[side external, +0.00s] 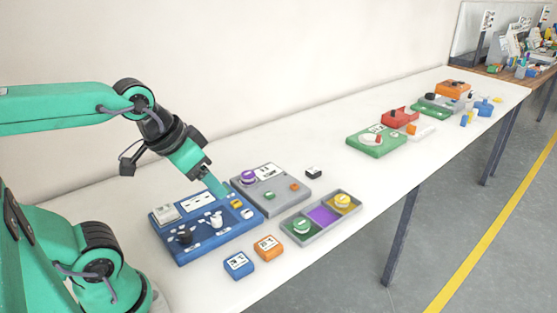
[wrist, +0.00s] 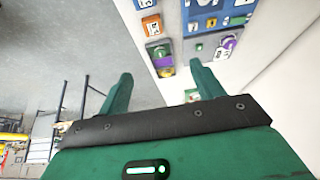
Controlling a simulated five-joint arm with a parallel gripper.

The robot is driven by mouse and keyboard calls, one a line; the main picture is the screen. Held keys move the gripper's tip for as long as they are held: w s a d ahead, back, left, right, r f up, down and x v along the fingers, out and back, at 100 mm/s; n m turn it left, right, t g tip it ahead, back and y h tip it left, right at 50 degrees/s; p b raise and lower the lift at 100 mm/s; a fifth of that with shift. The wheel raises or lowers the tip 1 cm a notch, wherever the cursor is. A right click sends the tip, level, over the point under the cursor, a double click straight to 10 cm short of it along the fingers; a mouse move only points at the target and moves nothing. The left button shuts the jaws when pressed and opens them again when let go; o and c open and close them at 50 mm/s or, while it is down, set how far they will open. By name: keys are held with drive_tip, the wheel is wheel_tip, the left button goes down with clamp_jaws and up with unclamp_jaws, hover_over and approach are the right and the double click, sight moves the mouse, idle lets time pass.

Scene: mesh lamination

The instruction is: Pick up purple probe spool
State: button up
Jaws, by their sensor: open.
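The purple probe spool (side external: 248,176) stands on the left part of a grey panel (side external: 285,202). In the wrist view the purple spool (wrist: 230,42) shows small, up and right of my fingers. My gripper (side external: 220,190) is open and empty. It points down at a slant over the right part of the blue panel (side external: 188,250), left of the spool and apart from it. In the wrist view my two green fingers (wrist: 160,75) are spread wide with nothing between them.
A grey tray (side external: 319,233) in front holds a green spool (side external: 301,225) and a yellow spool (side external: 342,200), with a bare purple compartment between. Blue (side external: 238,264) and orange (side external: 267,247) blocks sit near the table edge. A black block (side external: 314,172) stands behind. The table's middle is clear.

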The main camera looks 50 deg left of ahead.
drive_tip(key=w, duration=0.1)
drive_tip(key=n+g, duration=0.5)
drive_tip(key=n, duration=0.2)
hover_over(248, 174)
drive_tip(key=f, duration=1.2)
drive_tip(key=shift+d+f, duration=0.2)
drive_tip(key=shift+d, duration=0.05)
drive_tip(key=shift+w+a+f+g, duration=0.1)
drive_tip(key=shift+a+f+g, duration=0.25)
drive_tip(key=shift+f, duration=1.4)
drive_tip(key=shift+d+f, duration=0.15)
drive_tip(key=shift+f, duration=2.45)
